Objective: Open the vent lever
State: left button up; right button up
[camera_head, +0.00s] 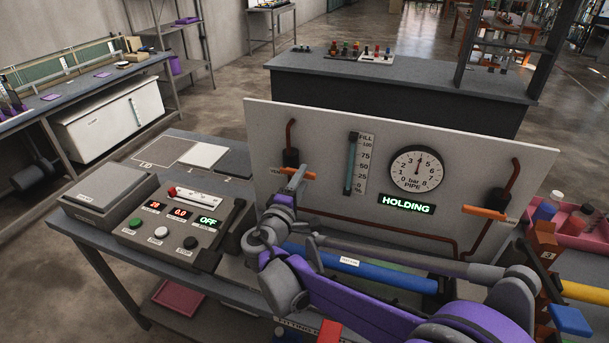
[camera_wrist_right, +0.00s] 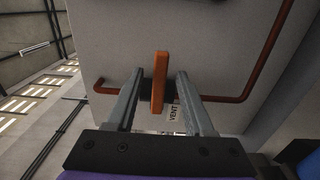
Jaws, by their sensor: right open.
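The vent lever (camera_head: 302,173) is an orange bar at the left of the pale upright panel (camera_head: 330,125), beside a partly covered VENT label. In the right wrist view the lever (camera_wrist_right: 161,78) stands between the two grey fingers of my right gripper (camera_wrist_right: 160,73), with a gap on each side. The VENT label (camera_wrist_right: 174,115) shows next to it. In the head view my right gripper (camera_head: 294,178) is at the lever and covers part of it. It is open. My left gripper is not in view.
A second orange lever (camera_head: 484,212) sits at the panel's right. A level gauge (camera_head: 352,163), a pipe dial (camera_head: 416,169) and a green HOLDING display (camera_head: 406,203) lie between. A control box (camera_head: 175,224) with buttons and an OFF readout stands left. Red pipes (camera_wrist_right: 262,62) run along the panel.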

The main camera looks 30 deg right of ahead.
jog(key=shift+x, duration=1.25)
grip_shut()
dwell(0.8)
